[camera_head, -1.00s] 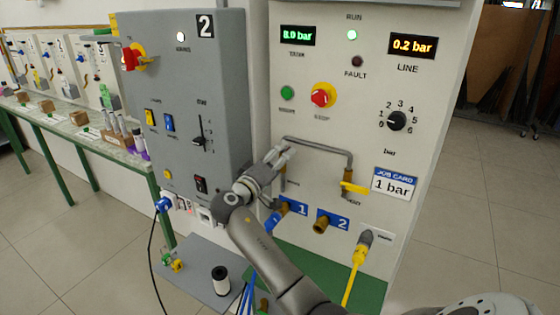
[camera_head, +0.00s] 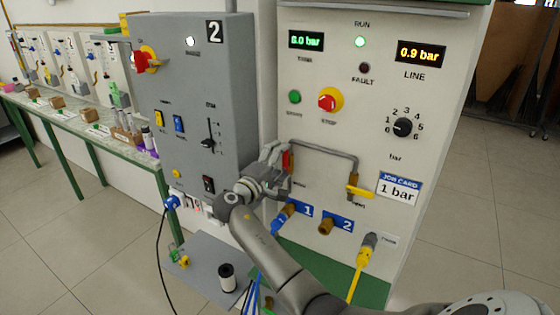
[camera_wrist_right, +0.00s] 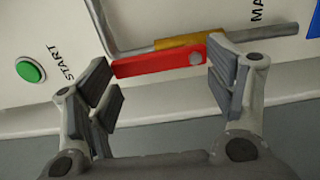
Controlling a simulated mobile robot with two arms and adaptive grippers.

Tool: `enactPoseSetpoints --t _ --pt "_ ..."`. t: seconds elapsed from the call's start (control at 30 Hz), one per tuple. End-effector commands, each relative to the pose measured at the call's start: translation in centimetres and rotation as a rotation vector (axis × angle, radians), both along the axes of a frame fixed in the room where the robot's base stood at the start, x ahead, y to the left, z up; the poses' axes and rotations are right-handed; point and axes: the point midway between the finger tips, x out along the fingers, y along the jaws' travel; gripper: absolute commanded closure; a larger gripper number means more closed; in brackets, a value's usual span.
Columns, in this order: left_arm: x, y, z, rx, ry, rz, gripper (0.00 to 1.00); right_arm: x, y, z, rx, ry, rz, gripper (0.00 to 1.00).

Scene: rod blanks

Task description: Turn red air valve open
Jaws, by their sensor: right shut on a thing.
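The red air valve lever (camera_head: 287,160) is on the left vertical leg of the grey pipe on the white panel. In the right wrist view the red lever (camera_wrist_right: 160,66) lies roughly along the pipe, beside a brass valve body (camera_wrist_right: 188,41). My right gripper (camera_head: 285,158) is at the lever, with its fingers (camera_wrist_right: 165,90) on either side of it and shut on it. The fingers hide part of the lever in the head view. My left gripper is not in view.
A yellow lever (camera_head: 358,191) is on the pipe's right leg. The LINE display (camera_head: 421,53) reads 0.9 bar, and the job card (camera_head: 399,187) says 1 bar. A red stop button (camera_head: 329,101) and a green start button (camera_head: 295,97) sit above the pipe (camera_head: 325,148).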

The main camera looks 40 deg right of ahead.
Motion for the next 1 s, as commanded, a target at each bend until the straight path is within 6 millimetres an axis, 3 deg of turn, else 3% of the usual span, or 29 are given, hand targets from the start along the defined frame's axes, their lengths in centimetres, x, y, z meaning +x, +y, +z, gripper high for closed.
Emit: enactPoseSetpoints --t 0.37,0.4,0.53,1.0 --pt "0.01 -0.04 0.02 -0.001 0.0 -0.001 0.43 0.1 0.05 0.15 -0.005 0.004 0.003 0.67" --pt "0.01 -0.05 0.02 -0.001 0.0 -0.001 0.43 0.1 0.05 0.15 -0.005 0.004 0.003 0.19" --pt "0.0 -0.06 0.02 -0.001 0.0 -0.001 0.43 0.07 0.04 0.12 -0.004 0.004 0.002 0.02" --pt "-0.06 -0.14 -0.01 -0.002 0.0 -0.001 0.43 -0.21 0.71 -0.02 -0.003 0.004 0.003 0.02"
